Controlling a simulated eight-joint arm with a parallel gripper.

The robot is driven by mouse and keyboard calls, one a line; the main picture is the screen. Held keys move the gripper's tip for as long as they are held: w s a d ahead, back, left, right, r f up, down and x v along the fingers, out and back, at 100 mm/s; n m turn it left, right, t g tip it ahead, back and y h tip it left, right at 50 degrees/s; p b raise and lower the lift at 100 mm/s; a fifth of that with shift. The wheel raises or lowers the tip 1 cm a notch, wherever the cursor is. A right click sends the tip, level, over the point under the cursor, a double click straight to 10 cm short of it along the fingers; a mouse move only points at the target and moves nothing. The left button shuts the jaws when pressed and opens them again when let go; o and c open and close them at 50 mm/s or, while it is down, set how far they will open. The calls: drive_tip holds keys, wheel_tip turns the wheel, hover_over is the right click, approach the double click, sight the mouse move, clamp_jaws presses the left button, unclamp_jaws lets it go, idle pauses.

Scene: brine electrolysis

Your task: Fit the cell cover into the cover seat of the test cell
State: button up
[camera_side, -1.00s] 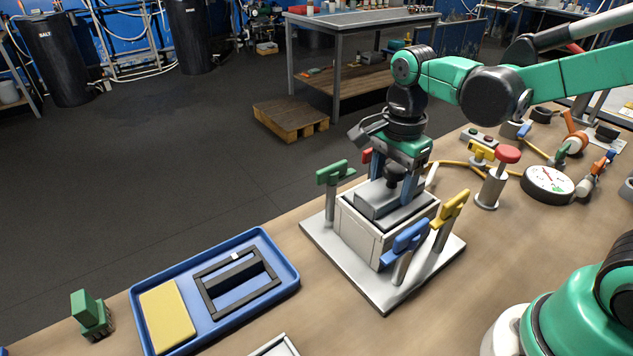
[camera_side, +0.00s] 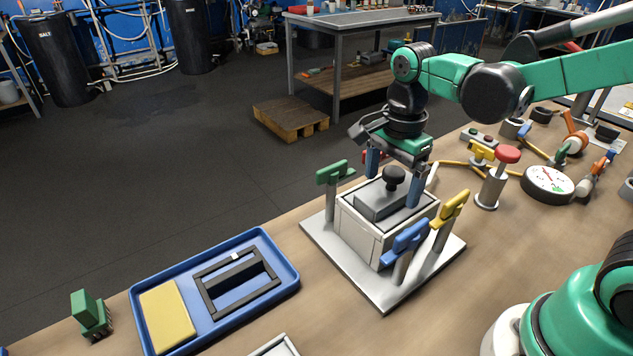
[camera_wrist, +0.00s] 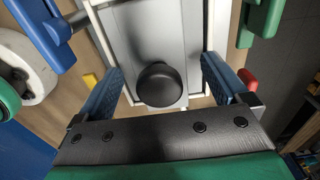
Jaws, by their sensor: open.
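The grey cell cover (camera_side: 375,204) with its black knob (camera_side: 395,177) lies in the top opening of the white test cell (camera_side: 358,232). It looks level, with a dark border around it; I cannot tell whether it is fully down in the seat. My gripper (camera_side: 393,178) is open, its blue fingers on either side of the knob and apart from it. In the wrist view the knob (camera_wrist: 159,84) sits between the two spread fingers, and the grey cover (camera_wrist: 150,35) runs away behind it.
Green (camera_side: 333,174), blue (camera_side: 405,245) and yellow (camera_side: 450,212) clamps on posts stand around the cell on its metal plate (camera_side: 385,298); a red one is partly hidden. A blue tray (camera_side: 285,268) holds a black frame and yellow pad. A red-topped post (camera_side: 494,180) stands right.

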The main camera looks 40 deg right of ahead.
sight(399, 174)
wheel_tip(399, 174, up, 11)
drive_tip(key=shift+f, duration=0.15)
drive_tip(key=shift+r, duration=0.25)
drive_tip(key=shift+s+f+n+t, duration=0.15)
drive_tip(key=shift+f+n+t, duration=0.2)
drive_tip(key=shift+n, duration=0.55)
drive_tip(key=f+n+t, duration=0.1)
drive_tip(key=f+n, duration=0.1)
drive_tip(key=n, duration=0.2)
drive_tip(key=s+f+n+t, duration=0.1)
drive_tip(key=f+n+t, duration=0.1)
drive_tip(key=n, duration=0.3)
drive_tip(key=f+n+t, duration=0.2)
drive_tip(key=n, duration=0.2)
drive_tip(key=shift+s+f+n+t, duration=0.1)
drive_tip(key=shift+s+n+t, duration=0.15)
drive_tip(key=shift+s+n, duration=0.15)
drive_tip(key=shift+s+f+n+t, duration=0.1)
drive_tip(key=shift+f+n+t, duration=0.4)
drive_tip(key=shift+n, duration=0.7)
